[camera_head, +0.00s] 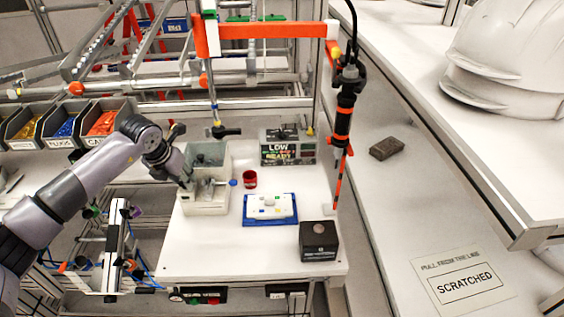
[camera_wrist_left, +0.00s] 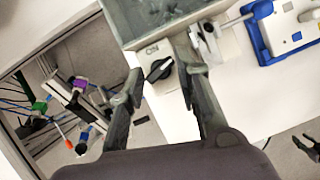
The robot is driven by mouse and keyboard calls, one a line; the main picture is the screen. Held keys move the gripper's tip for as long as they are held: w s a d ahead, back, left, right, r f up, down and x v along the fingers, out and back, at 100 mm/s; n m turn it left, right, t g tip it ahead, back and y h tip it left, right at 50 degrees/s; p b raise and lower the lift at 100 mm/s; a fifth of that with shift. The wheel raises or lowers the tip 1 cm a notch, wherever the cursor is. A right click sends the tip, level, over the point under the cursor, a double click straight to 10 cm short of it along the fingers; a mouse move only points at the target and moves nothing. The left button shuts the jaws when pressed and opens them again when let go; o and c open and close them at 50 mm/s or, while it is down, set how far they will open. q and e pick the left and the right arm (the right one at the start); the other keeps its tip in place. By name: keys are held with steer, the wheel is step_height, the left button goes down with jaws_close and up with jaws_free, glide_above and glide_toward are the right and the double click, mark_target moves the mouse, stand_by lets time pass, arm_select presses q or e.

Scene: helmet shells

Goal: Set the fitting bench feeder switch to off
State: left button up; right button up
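The feeder is a pale box (camera_head: 207,205) with a grey tray, at the left of the white bench. In the left wrist view its grey tray (camera_wrist_left: 165,14) is at the top. Below it, on the light front face, is a black rotary switch knob (camera_wrist_left: 159,69), its grip slanting up to the right. My left gripper (camera_wrist_left: 157,62) is open, one finger on each side of the knob, with no clear contact. In the head view my left gripper (camera_head: 179,175) is at the feeder's left side, and the knob cannot be made out. A dark claw-like shape at the wrist view's right edge may be my right gripper.
A blue-rimmed tray (camera_head: 270,209), a red cup (camera_head: 250,179), a black box (camera_head: 319,240) and a LOW/READY sign (camera_head: 288,148) stand on the bench (camera_head: 205,255). An orange-and-black tool (camera_head: 343,125) hangs at the right. Part bins (camera_head: 60,125) are at the left.

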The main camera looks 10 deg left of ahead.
arm_select(q)
steer(key=shift+d+r+n+y+p, duration=0.2)
steer(key=shift+r+n+y+p, duration=0.2)
steer(key=shift+n+p, duration=0.65)
steer(key=shift+f+n, duration=0.15)
steer(key=shift+n, duration=0.1)
steer(key=d+b+v, duration=0.1)
steer(key=b+v, duration=0.5)
steer(key=v, duration=1.1)
steer(key=s+d+f+m+h, duration=0.1)
steer(key=d+m+h, duration=0.3)
steer(key=d+h, duration=0.9)
steer(key=shift+s+d+f+m, duration=0.4)
steer(key=shift+s+d, duration=0.35)
steer(key=shift+d, duration=6.1)
arm_select(e)
steer(key=shift+f, duration=1.4)
